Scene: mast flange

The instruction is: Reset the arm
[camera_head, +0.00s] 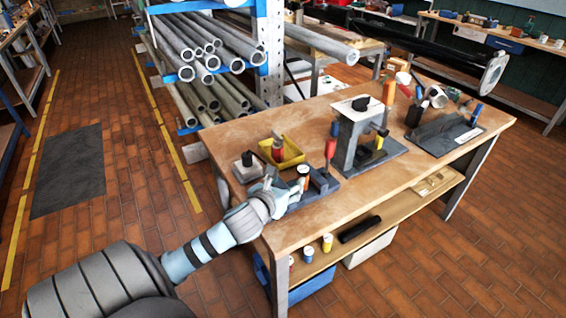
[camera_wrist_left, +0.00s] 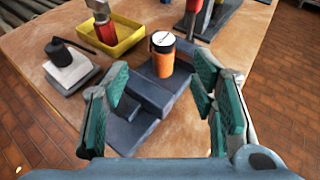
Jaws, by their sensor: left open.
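My left gripper (camera_wrist_left: 162,105) reaches over the near left corner of the wooden workbench (camera_head: 235,135). Its green-padded fingers are spread apart in the left wrist view, with nothing held between them. Just beyond the fingertips, an orange cylinder with a white top (camera_wrist_left: 163,55) stands upright on a dark grey block fixture (camera_wrist_left: 140,105). In the head view my left gripper (camera_head: 274,190) is beside that fixture (camera_head: 318,186) and partly covers it. My right gripper is not in view.
A yellow tray (camera_head: 292,152) and a small black-topped block (camera_head: 247,167) stand behind the fixture. A grey stand (camera_head: 350,140) and a dark plate (camera_head: 440,135) are farther right. A pipe rack (camera_head: 210,60) is behind the bench.

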